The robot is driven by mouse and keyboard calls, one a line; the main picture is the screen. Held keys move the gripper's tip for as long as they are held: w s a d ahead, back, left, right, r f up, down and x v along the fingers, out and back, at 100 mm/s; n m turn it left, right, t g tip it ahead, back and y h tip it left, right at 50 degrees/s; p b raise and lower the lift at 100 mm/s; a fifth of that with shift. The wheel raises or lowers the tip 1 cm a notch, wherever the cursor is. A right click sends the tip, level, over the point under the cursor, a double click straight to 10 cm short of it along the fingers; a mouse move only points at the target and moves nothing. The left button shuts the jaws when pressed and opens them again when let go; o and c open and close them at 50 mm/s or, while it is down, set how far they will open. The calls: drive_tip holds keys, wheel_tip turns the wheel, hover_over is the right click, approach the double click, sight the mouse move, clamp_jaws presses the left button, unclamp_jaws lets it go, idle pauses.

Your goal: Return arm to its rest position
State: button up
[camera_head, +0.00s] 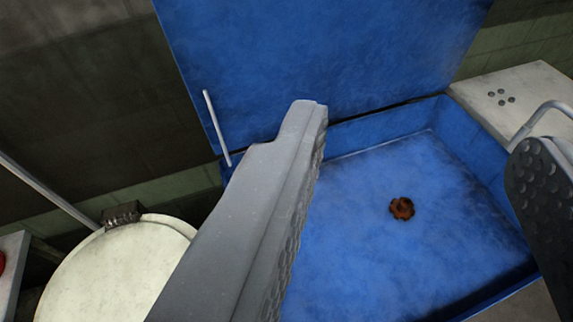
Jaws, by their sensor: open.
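My gripper (420,155) shows as two grey fingers with bumpy inner pads. One finger rises from the bottom centre and the other is at the right edge. The fingers are wide apart with nothing held between them. Behind and below them is an open blue box (365,230), partly covered by the left finger. A rusty brown gear-like part (401,208) lies on the box floor, seen in the gap between the fingers and apart from both.
The blue lid (320,60) stands raised at the back, with a thin pale rod (216,128) at its left. A round cream-coloured cover (115,270) is at lower left. A pale panel with dark holes (515,95) and a bent metal handle (535,120) is at right.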

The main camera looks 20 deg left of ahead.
wheel_tip(320, 180, up, 6)
drive_tip(key=p, duration=0.6)
drive_tip(key=shift+r, duration=0.1)
idle(0.8)
